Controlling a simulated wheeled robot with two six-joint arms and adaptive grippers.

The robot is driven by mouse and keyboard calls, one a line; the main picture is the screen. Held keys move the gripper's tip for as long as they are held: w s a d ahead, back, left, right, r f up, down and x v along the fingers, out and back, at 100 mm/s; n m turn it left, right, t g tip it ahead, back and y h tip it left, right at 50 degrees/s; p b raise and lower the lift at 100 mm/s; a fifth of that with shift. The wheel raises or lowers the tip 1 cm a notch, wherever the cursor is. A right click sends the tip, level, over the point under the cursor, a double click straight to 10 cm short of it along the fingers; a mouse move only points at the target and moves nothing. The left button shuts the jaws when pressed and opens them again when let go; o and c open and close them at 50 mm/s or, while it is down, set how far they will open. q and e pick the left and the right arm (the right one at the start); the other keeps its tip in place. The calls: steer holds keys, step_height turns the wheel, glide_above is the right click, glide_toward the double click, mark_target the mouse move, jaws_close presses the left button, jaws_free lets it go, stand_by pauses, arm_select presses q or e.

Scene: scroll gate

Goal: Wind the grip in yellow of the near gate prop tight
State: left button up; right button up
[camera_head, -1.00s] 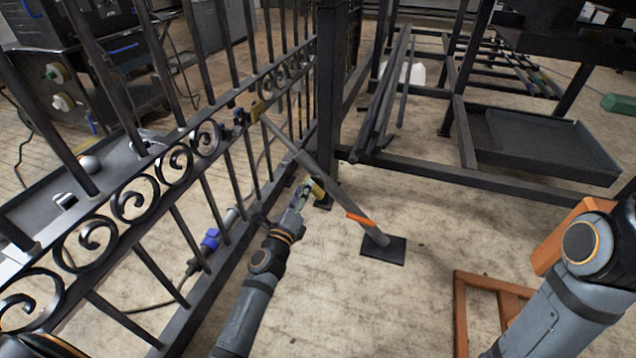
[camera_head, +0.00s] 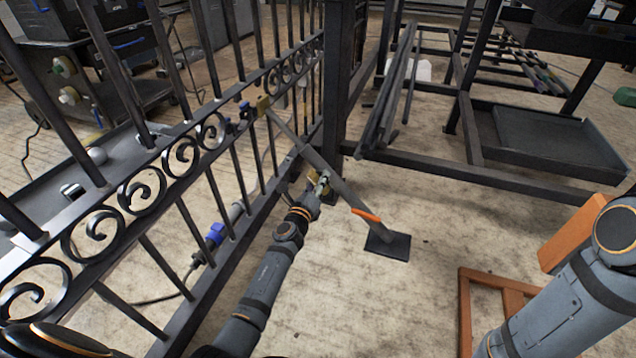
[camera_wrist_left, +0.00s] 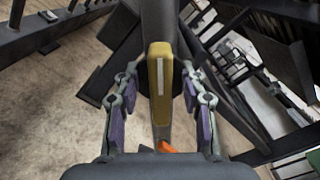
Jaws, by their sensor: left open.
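My left gripper (camera_head: 322,184) is at the prop. Its purple-padded fingers (camera_wrist_left: 160,105) are open, one on each side of the yellow grip, with gaps visible. My right gripper is out of frame.
The black scroll gate (camera_head: 180,155) runs along the left, close to my left arm. A dark rack (camera_head: 460,170) with a tray (camera_head: 545,140) stands behind. An orange frame (camera_head: 465,310) is on the floor at right. Floor around the foot plate is clear.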

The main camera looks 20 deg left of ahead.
arm_select(q)
steer(key=shift+c, duration=0.4)
jaws_close()
